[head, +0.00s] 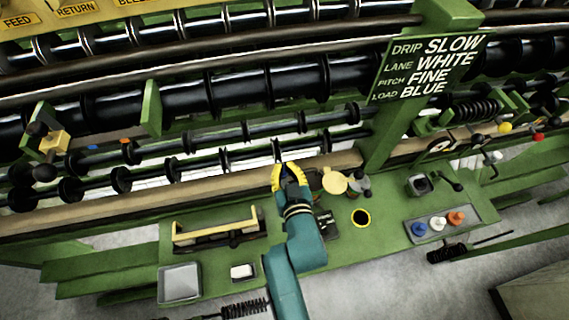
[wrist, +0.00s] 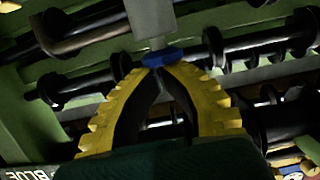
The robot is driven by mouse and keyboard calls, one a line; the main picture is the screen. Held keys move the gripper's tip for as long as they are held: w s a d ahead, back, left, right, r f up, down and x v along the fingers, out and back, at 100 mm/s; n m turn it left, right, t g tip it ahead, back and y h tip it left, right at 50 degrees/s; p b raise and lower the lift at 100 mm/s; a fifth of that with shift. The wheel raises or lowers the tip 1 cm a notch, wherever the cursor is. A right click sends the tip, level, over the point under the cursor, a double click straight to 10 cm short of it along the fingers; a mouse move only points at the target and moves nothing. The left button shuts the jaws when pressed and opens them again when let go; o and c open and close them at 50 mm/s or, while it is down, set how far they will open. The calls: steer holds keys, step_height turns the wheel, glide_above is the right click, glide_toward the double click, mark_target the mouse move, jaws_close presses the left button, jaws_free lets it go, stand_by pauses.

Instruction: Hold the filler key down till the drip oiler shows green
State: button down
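My gripper (head: 287,170) is over the green bench by the long rail in the head view, its yellow fingers at the rail's front edge. In the wrist view its fingers (wrist: 160,66) lean together, and their tips nearly meet. A blue band (wrist: 162,58) at the end of a pale grey cylinder (wrist: 150,20) lies at the fingertips. I cannot tell whether they touch it or whether this is the filler key. I cannot pick out the drip oiler or a green indicator for certain. My arm hides part of the bench.
A sign (head: 430,67) reads drip slow, lane white, pitch fine, load blue. A cream disc (head: 334,181) lies right of my gripper. A tray (head: 483,218) at right holds blue, white and orange pieces. A yellow-edged holder (head: 214,224) and a grey tray (head: 180,283) are at left.

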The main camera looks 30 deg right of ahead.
mark_target(285, 173)
steer(key=shift+f, duration=0.15)
step_height(285, 173, up, 5)
steer(key=p, duration=0.4)
steer(key=shift+s+p, duration=0.15)
steer(key=shift+p, duration=0.2)
steer(key=b+v, duration=0.1)
steer(key=v, duration=0.8)
steer(key=shift+s+f, duration=0.25)
steer(key=shift+s, duration=0.05)
steer(key=shift+a, duration=0.15)
